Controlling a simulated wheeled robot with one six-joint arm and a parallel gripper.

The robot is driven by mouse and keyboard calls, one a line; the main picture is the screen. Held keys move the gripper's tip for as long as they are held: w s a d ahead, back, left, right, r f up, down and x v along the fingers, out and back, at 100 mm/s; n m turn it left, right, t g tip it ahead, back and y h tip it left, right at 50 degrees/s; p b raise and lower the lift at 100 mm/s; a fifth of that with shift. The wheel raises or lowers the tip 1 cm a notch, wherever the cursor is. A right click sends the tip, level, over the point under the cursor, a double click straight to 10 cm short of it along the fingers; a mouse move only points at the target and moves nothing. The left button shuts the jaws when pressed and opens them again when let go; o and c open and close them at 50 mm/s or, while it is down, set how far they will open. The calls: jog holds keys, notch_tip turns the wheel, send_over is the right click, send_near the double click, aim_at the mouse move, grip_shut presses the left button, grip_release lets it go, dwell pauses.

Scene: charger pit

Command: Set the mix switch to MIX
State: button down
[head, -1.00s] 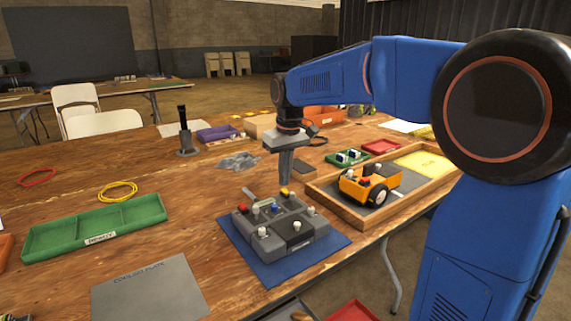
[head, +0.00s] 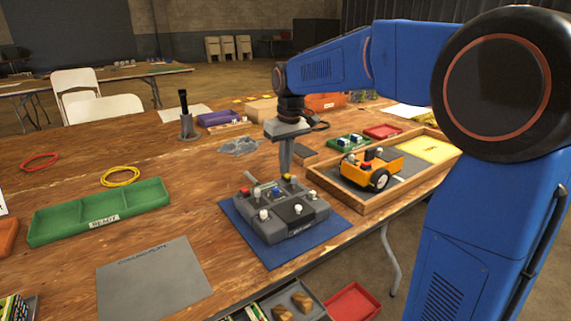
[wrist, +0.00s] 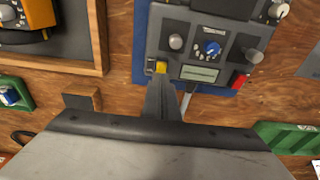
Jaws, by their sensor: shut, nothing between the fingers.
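A grey control box (head: 270,225) sits on a blue mat (head: 325,238). It carries a yellow control (head: 287,177), a red control (head: 246,191), white knobs (head: 264,214) and a small screen. In the wrist view the box (wrist: 190,25) also shows a blue dial (wrist: 210,48), the yellow control (wrist: 161,67) and the red control (wrist: 239,80). I cannot tell which control is the mix switch; no MIX label is readable. My gripper (head: 286,171) is shut and empty, pointing down at the box's far edge. Its tip (wrist: 163,82) is close to the yellow control; contact is unclear.
An orange toy truck (head: 372,169) stands in a wooden-rimmed tray (head: 345,206) right of the box. A green tray (head: 100,210) and a grey plate (head: 155,280) lie to the left. The wood between the green tray and mat is clear.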

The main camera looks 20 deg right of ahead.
jog(key=shift+s+f, duration=0.25)
jog(key=shift+s+d, duration=0.25)
jog(key=shift+s, duration=0.35)
jog(key=shift+r, duration=0.1)
notch_tip(320, 180, up, 14)
jog(key=s, duration=0.1)
jog(key=shift+s+d, duration=0.2)
jog(key=shift+d, duration=0.05)
dwell(0.3)
